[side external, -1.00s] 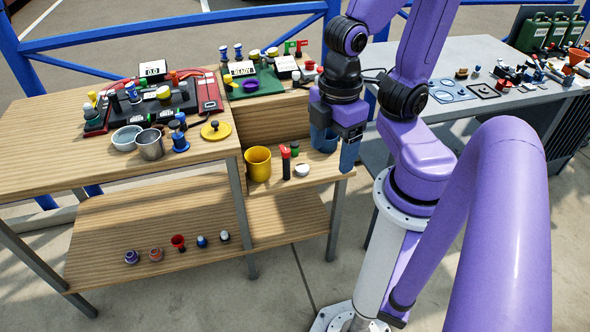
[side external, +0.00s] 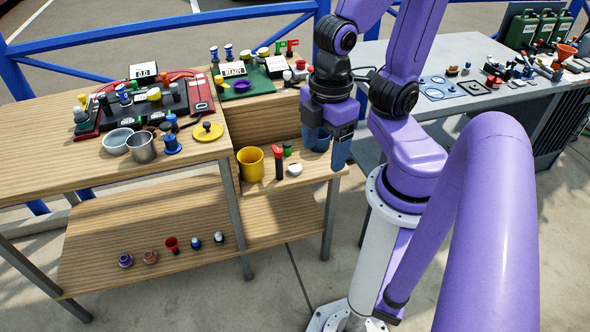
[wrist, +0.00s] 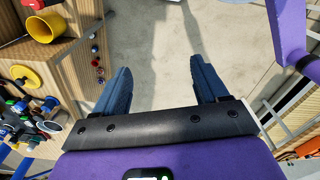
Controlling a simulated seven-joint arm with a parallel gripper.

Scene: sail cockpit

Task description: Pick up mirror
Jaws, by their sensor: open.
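I cannot make out a mirror for certain in either view. My gripper (side external: 327,150) hangs at the right end of the small wooden shelf in the side view, fingers pointing down. In the wrist view its two blue fingers (wrist: 160,84) are spread wide, with only bare concrete floor seen between them. A small white round thing (side external: 295,169) lies on the shelf left of the gripper; I cannot tell what it is. A yellow disc with a dark knob (side external: 208,132) lies on the higher table.
A yellow mug (side external: 250,163) and a red-topped black tool (side external: 278,162) stand on the shelf beside the gripper. Several small items, including a red funnel (side external: 172,246), are on the lower shelf. A metal cup (side external: 141,148) stands on the upper table. A grey bench (side external: 460,60) is at right.

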